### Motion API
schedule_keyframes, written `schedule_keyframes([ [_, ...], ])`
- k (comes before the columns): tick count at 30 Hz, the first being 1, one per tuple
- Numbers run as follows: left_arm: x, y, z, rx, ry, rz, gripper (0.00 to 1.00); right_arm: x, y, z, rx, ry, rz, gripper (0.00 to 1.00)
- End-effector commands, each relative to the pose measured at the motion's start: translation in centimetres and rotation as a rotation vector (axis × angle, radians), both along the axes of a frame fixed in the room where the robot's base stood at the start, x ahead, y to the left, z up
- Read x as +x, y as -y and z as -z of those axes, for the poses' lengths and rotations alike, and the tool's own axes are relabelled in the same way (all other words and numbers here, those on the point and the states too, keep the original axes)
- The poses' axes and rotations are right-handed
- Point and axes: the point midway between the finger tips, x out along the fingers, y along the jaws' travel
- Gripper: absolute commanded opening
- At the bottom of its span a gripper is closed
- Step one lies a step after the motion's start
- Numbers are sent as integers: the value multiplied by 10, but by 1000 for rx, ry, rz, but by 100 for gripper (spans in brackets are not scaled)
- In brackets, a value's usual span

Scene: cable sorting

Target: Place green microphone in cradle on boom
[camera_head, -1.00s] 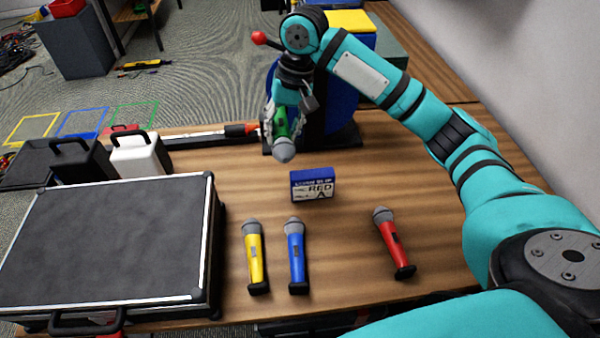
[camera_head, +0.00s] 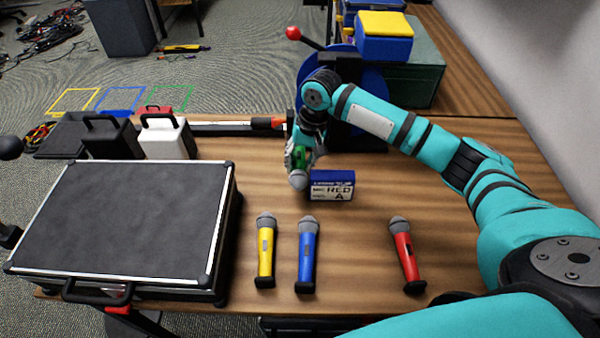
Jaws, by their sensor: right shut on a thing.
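The green microphone (camera_head: 298,178) is in my right gripper (camera_head: 301,158), which is shut on its green body. Its grey head points down toward me, just left of the blue and white label box. The right gripper is partly hidden by my wrist. My left gripper is not clearly visible.
Yellow (camera_head: 265,252), blue (camera_head: 307,256) and red (camera_head: 405,252) microphones lie in front. The label box (camera_head: 332,186) stands beside the held microphone. A large black case (camera_head: 125,225) fills the left. A blue reel (camera_head: 345,85) stands behind my arm. Table between the blue and red microphones is clear.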

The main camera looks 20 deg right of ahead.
Motion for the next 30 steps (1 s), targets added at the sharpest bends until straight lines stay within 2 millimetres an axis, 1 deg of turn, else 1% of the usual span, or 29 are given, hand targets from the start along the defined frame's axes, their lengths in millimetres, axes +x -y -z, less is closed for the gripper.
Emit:
schedule_keyframes([
  [2,-1,3,-1,-4,-2,1,62,-1,0,12,0,-4,-1,0],
  [6,-3,3,-2,-3,-4,1,62,-1,-1,36,-1,-4,-1,0],
  [9,-4,2,-2,-2,-5,2,62,0,0,45,0,-1,0,0],
  [21,-4,-5,-4,6,-5,-3,62,0,0,50,0,-1,-1,0],
  [22,-4,-5,-3,7,-5,-3,62,-1,0,51,0,-2,-1,31],
  [27,-4,-6,-3,7,-6,-3,62,-1,0,51,-1,-1,-1,53],
  [30,-4,-6,-3,7,-6,-3,62,-1,0,51,-1,-2,-1,53],
])
